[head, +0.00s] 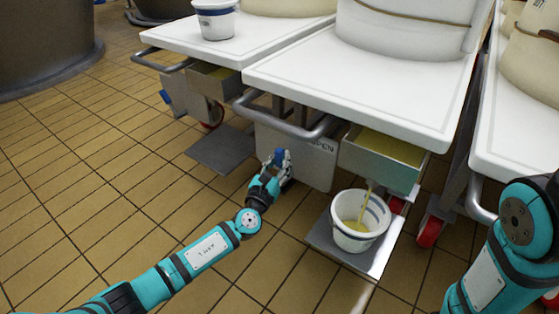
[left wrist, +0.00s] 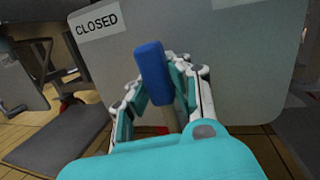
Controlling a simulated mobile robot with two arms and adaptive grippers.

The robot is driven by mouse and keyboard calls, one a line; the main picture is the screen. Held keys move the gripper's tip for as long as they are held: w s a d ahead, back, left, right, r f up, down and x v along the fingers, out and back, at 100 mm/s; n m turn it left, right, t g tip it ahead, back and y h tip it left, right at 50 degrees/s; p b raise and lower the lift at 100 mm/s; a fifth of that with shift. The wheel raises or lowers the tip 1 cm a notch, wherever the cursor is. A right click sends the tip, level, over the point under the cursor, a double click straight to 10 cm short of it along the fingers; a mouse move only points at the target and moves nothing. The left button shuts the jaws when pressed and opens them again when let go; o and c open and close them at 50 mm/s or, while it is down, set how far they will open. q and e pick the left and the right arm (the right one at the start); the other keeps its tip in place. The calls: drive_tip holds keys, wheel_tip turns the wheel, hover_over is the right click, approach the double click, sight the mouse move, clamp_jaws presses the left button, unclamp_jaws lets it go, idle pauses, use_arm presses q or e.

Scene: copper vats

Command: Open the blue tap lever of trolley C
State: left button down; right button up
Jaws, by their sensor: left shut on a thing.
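The blue tap lever (head: 280,155) is on the grey front panel (head: 306,158) of the middle trolley. My left gripper (head: 277,163) is shut on it. In the left wrist view the lever (left wrist: 153,70) stands nearly upright between the gripper's fingers (left wrist: 160,88), its top leaning slightly left. A CLOSED label (left wrist: 97,23) is at its upper left. A partly covered label ending in "PEN" (head: 323,146) is right of the lever in the head view. I cannot see a letter naming the trolley. My right gripper is out of view.
A thin yellow stream (head: 366,203) runs from the metal tray (head: 383,170) into a white bucket (head: 359,232) on a low plate. A metal handle bar (head: 285,127) crosses above the lever. Another trolley (head: 225,50) stands left. The tiled floor at left is clear.

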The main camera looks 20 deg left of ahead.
use_arm(q)
drive_tip(key=shift+s+d+f, duration=0.1)
drive_tip(key=shift+f, duration=0.1)
drive_tip(key=c, duration=1.7)
unclamp_jaws()
drive_tip(key=o, duration=0.5)
drive_tip(key=shift+r, duration=0.15)
drive_tip(key=shift+o, duration=0.2)
drive_tip(key=s+a+f, duration=0.1)
drive_tip(key=s, duration=1)
drive_tip(key=shift+s+a+f, duration=0.2)
drive_tip(key=shift+s+a, duration=0.2)
